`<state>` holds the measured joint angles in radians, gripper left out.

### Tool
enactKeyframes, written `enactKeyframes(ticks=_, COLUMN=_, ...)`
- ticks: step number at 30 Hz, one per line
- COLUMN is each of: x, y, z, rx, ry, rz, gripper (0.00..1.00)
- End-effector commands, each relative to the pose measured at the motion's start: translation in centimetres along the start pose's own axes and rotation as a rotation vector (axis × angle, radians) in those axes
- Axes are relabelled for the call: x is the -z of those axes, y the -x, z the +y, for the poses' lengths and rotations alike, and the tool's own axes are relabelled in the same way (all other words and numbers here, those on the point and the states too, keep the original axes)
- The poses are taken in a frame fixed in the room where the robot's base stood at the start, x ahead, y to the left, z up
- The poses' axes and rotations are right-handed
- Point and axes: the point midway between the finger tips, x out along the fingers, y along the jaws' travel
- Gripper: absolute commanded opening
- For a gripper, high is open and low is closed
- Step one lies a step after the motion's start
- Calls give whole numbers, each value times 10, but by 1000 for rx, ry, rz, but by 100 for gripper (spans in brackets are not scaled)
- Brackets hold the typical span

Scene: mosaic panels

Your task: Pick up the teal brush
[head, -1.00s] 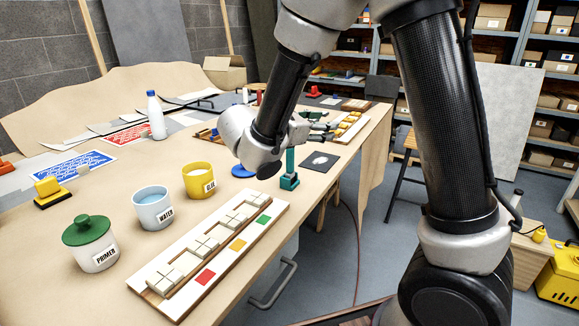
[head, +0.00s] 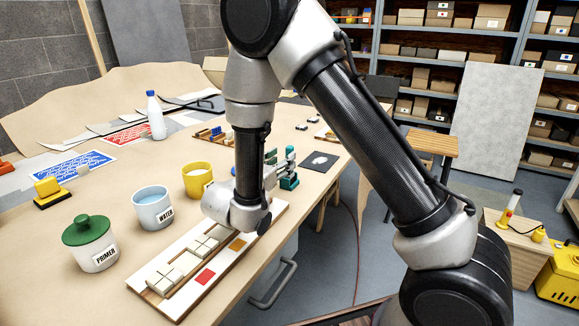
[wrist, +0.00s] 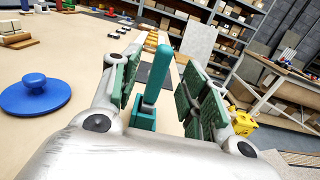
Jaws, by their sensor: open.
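The teal brush (head: 290,181) stands upright near the table's right edge, partly hidden behind my gripper in the head view. In the wrist view the brush (wrist: 155,80) shows its tall handle and its wider base, standing between the two finger pads. My gripper (wrist: 162,82) is open, with green-padded fingers on either side of the handle. In the head view my gripper (head: 280,164) points away towards the brush at low height. I cannot tell whether either finger touches it.
A blue round knobbed object (wrist: 35,95) lies to the left in the wrist view. A yellow glue pot (head: 197,180), a water pot (head: 152,212), a primer jar (head: 88,240) and a mosaic panel (head: 180,300) stand nearer. A dark card (head: 318,164) lies beyond the brush.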

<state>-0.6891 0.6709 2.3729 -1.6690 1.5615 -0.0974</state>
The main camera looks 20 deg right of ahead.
Motion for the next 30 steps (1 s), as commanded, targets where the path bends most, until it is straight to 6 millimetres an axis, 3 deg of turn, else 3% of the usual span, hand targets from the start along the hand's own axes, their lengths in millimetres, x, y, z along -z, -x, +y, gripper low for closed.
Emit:
enactKeyframes(ticks=9, x=0, y=-49, z=-1, rx=4, ry=0, rz=0, gripper=45)
enactKeyframes(ticks=17, x=0, y=-52, z=-1, rx=2, ry=0, rz=0, gripper=45)
enactKeyframes(ticks=25, x=0, y=-52, z=-1, rx=2, ry=0, rz=0, gripper=0)
enactKeyframes(ticks=30, x=0, y=-52, z=-1, rx=2, ry=0, rz=0, gripper=0)
